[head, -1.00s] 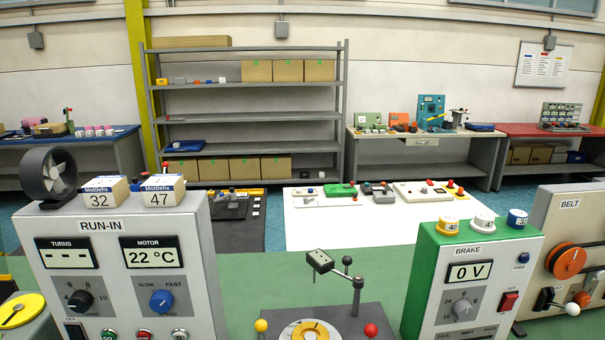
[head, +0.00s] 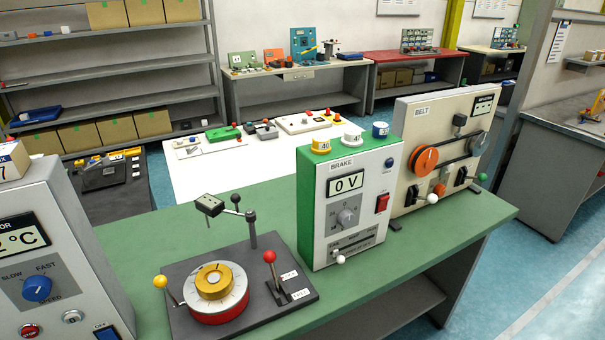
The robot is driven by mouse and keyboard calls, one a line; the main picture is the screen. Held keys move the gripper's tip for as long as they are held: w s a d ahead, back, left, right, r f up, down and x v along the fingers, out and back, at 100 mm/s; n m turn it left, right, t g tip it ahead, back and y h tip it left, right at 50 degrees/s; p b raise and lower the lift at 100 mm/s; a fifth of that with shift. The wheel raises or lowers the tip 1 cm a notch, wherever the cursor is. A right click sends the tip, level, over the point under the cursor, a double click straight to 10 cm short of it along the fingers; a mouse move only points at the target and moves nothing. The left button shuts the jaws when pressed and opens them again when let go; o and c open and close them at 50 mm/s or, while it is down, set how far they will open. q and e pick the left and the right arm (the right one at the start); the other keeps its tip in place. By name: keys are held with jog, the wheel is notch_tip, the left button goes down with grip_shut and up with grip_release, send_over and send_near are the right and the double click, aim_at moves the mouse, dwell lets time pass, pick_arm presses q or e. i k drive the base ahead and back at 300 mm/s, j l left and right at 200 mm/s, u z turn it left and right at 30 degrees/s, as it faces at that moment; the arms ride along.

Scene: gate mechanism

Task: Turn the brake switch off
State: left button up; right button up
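The brake box (head: 347,205), with a green side and a grey-white front, stands on the green bench to the right of the middle. Its display (head: 346,183) reads 0 V. A grey knob (head: 346,217) sits below the display. The red brake switch (head: 382,203) is on the right of the front panel; I cannot tell its rocker position. A slider with a white knob (head: 340,259) is at the bottom of the panel. Neither of my grippers is in view.
A dark base (head: 290,289) with a gold and red dial, a red-knobbed lever and a post stands left of the brake box. The belt box (head: 422,122) stands close on the right. The run-in box (head: 60,260) is at far left.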

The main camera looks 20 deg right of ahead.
aim_at(383, 203)
jog(key=z, duration=1.25)
